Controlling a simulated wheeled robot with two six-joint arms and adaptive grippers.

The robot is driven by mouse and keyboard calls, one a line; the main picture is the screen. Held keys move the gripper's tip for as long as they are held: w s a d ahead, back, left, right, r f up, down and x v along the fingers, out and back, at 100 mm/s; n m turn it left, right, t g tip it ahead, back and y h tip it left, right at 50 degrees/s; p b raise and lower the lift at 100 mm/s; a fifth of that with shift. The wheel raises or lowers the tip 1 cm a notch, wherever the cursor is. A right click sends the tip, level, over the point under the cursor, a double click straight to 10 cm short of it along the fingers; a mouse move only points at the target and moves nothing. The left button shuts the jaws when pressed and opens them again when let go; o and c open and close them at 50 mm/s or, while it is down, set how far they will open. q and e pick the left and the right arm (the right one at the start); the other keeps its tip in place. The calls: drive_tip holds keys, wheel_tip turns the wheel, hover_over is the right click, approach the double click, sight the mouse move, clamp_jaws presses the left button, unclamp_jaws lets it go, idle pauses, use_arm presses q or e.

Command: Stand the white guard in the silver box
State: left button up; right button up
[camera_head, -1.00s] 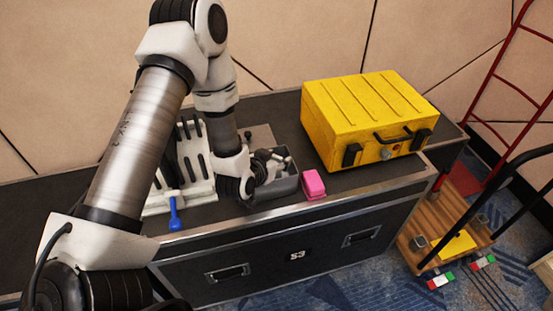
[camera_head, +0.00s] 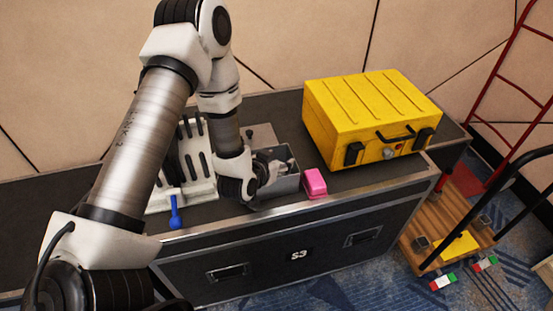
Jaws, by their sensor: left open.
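The silver box (camera_head: 284,187) is an open grey bin near the front edge of the black case. My left gripper (camera_head: 270,163) comes in from the left and is at the box's opening. It is open; its fingers are small and partly hidden by my wrist. Pale shapes show inside the box around the fingers. I cannot tell whether one of them is the white guard. A white rack (camera_head: 205,188) with dark slots stands just left of the box, partly behind my arm. My right gripper is not in view.
A pink block (camera_head: 315,183) sits right beside the box. A blue-handled tool (camera_head: 175,212) lies in front of the rack. A large yellow case (camera_head: 365,115) stands to the right. The black case top (camera_head: 375,178) is bare before it. A wooden trolley (camera_head: 420,228) is at right.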

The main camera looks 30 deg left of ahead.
use_arm(q)
drive_tip(key=shift+r+p, duration=0.3)
drive_tip(key=shift+r, duration=0.25)
drive_tip(key=shift+s+r, duration=0.2)
drive_tip(key=shift+r, duration=0.05)
drive_tip(key=a+p+v, duration=0.1)
drive_tip(key=p+v, duration=0.7)
drive_tip(key=v, duration=0.3)
drive_tip(key=s+d+f+g, duration=0.4)
drive_tip(key=s+f+g, duration=0.2)
drive_tip(key=s, duration=0.3)
drive_tip(key=s+d+f+g+h, duration=0.1)
drive_tip(key=s+d+f+g, duration=0.3)
drive_tip(key=s+f+g, duration=0.2)
drive_tip(key=s+f, duration=0.2)
drive_tip(key=s, duration=0.2)
drive_tip(key=shift+m, duration=0.3)
drive_tip(key=shift+d+f, duration=0.1)
drive_tip(key=shift+f, duration=0.05)
